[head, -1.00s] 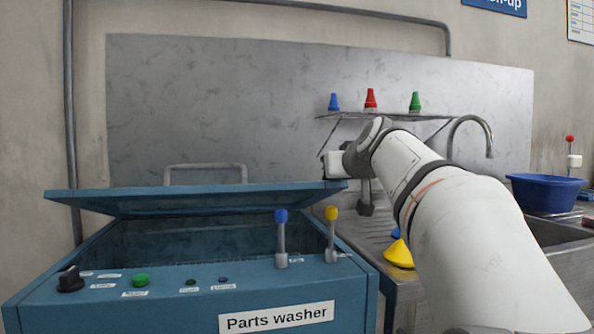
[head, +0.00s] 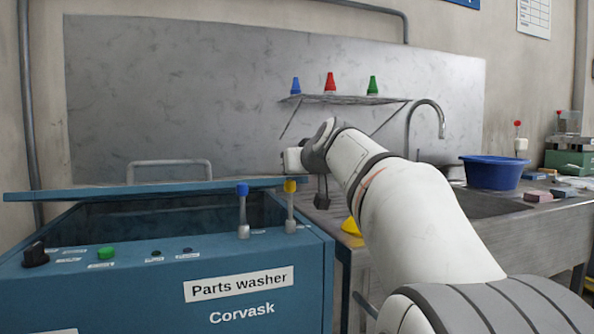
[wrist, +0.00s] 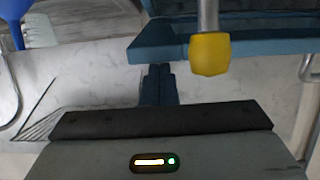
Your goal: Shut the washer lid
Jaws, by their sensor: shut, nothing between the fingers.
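The washer lid (head: 165,190) is a flat blue panel with a grey bar handle (head: 168,163) behind it. It stands partly open over the blue parts washer (head: 120,290), and the dark inside shows below its edge. My gripper (head: 321,200) points down just right of the lid's right end in the head view, shut and empty. In the wrist view, which looks upside down, the shut fingers (wrist: 158,75) lie near the lid's edge (wrist: 165,50). I cannot tell whether they touch it. The yellow-knobbed lever (wrist: 210,55) hangs close by there.
A blue-knobbed lever (head: 243,210) and a yellow-knobbed lever (head: 290,205) stand on the washer's front top. A yellow cone (head: 350,227) sits on the sink counter. A blue basin (head: 493,173) and a tap (head: 440,118) are right. A shelf (head: 345,99) holds cones.

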